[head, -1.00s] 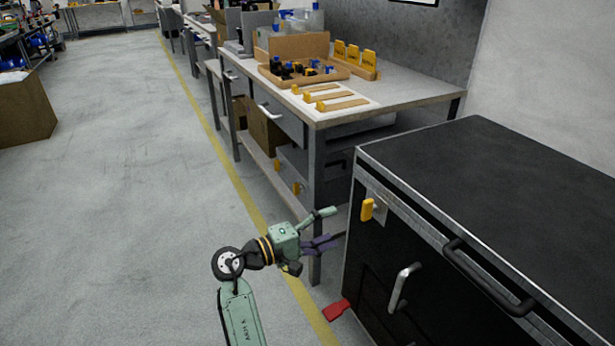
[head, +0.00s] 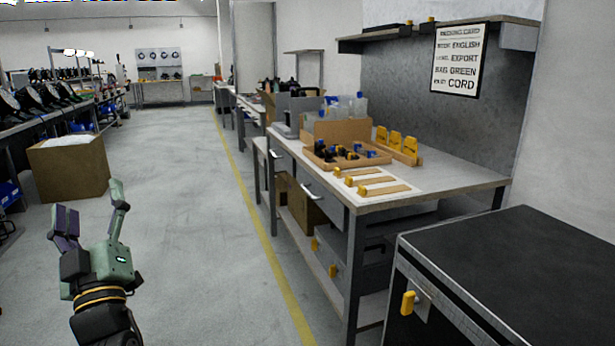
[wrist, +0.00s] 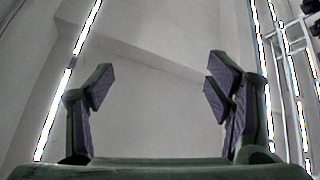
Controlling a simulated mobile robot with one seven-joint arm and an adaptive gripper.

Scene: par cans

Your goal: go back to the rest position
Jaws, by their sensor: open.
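My gripper (head: 92,212) is at the lower left of the head view, raised in front of me over the open floor, with its fingers pointing up. Its green and purple fingers are spread apart. In the wrist view my gripper (wrist: 160,88) is open with nothing between the fingers, and only the pale ceiling or wall and bright light strips show behind it. It touches nothing.
A workbench (head: 455,180) with a wooden tray (head: 345,160) of small parts stands right of centre. A black-topped cabinet (head: 540,260) is at the lower right. A cardboard box (head: 70,170) stands at left. The grey floor (head: 190,210) between is clear.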

